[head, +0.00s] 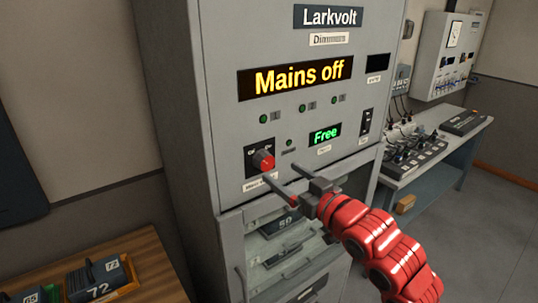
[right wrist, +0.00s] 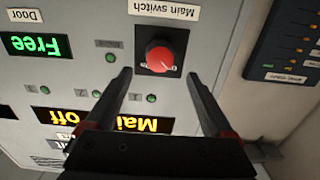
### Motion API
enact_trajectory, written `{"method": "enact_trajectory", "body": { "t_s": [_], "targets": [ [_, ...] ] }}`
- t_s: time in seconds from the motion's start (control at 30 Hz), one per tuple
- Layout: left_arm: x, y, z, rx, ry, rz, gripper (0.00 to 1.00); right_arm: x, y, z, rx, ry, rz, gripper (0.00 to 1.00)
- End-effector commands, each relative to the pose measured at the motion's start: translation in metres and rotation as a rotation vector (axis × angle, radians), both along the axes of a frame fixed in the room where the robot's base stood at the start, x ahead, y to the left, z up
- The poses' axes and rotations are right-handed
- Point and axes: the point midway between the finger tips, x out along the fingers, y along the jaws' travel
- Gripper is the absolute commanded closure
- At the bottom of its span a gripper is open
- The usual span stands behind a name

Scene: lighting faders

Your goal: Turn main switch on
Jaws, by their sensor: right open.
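The main switch is a red rotary knob (head: 263,160) on a black plate on the grey Larkvolt cabinet (head: 225,110). A display (head: 295,77) above it reads "Mains off". In the right wrist view the red knob (right wrist: 160,57) sits beyond and between the two fingertips, under an upside-down "Main switch" label (right wrist: 164,12). My right gripper (head: 282,180) is open, its fingers pointing at the panel just below and right of the knob in the head view. It also shows in the right wrist view (right wrist: 160,80), with nothing between its fingers. My left gripper is not in view.
A green "Free" display (head: 325,134) and small green lamps are on the same panel. A glazed door (head: 290,250) is below. A bench (head: 440,155) with a mixing desk stands at right. A wooden table (head: 140,255) with numbered boxes is at lower left.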

Motion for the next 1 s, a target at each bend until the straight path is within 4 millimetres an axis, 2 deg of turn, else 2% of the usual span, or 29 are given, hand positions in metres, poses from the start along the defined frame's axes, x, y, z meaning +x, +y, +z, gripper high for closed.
{"method": "enact_trajectory", "body": {
  "t_s": [0.1, 0.3, 0.5, 0.77, 0.87, 1.0],
  "targets": [
    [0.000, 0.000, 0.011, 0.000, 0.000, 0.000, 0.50, 0.019, 0.016, 0.002, -0.001, 0.006, 0.002, 0.13],
    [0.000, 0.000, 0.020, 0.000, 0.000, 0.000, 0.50, 0.043, 0.032, 0.002, 0.000, 0.003, 0.002, 0.13],
    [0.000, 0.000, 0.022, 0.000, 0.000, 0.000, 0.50, 0.053, 0.039, 0.002, 0.002, -0.002, -0.001, 0.13],
    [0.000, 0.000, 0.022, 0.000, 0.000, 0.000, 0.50, 0.054, 0.039, 0.001, 0.000, -0.002, -0.001, 0.13],
    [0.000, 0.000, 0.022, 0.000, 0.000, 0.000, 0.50, 0.054, 0.039, 0.001, 0.000, -0.002, -0.001, 0.28],
    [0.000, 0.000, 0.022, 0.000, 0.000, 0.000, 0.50, 0.054, 0.039, 0.001, 0.001, -0.002, -0.001, 0.53]
  ]
}}
